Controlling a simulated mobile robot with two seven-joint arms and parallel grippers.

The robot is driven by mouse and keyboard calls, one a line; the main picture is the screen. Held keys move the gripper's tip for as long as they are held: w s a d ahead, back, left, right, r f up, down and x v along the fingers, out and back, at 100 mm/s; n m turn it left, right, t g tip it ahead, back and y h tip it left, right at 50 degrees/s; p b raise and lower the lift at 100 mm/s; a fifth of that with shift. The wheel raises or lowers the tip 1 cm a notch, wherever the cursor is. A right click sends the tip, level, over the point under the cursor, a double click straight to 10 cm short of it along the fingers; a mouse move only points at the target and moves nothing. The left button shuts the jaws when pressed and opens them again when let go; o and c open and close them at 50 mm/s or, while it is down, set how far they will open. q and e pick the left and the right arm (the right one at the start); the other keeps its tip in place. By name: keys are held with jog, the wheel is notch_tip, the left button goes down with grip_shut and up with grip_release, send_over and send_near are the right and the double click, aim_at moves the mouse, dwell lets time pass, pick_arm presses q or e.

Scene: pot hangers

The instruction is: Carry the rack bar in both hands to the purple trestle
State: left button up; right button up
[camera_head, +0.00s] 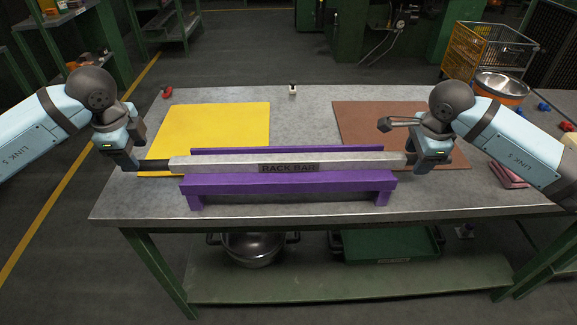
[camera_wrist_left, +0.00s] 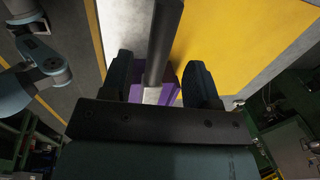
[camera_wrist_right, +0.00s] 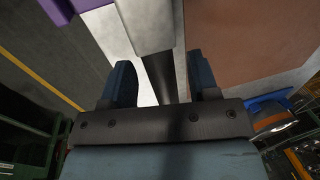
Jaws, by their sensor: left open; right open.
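The rack bar (camera_head: 220,164) is a long pale grey bar with a "RACK BAR" label and dark end handles. It lies level along the purple trestle (camera_head: 290,183), between its front and rear purple rails, and appears to rest there. My left gripper (camera_head: 136,165) is open at the left handle; in the left wrist view the dark handle (camera_wrist_left: 163,40) runs between its spread fingers (camera_wrist_left: 161,85). My right gripper (camera_head: 411,160) is open at the right handle; in the right wrist view the handle (camera_wrist_right: 158,75) lies between its fingers (camera_wrist_right: 166,82). Finger contact cannot be told.
A yellow mat (camera_head: 215,125) and a brown mat (camera_head: 380,118) lie on the grey workbench (camera_head: 300,110). A pot (camera_head: 252,248) and green tray (camera_head: 390,244) sit on the lower shelf.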

jog(key=shift+r, duration=0.1)
pick_arm(q)
notch_tip(320, 180, up, 8)
jog(key=s, duration=0.1)
jog(key=shift+s+f, duration=0.15)
jog(key=shift+s, duration=0.15)
pick_arm(e)
notch_tip(320, 180, up, 12)
jog(key=s, duration=0.2)
jog(key=shift+s, duration=0.2)
jog(key=shift+f, duration=0.2)
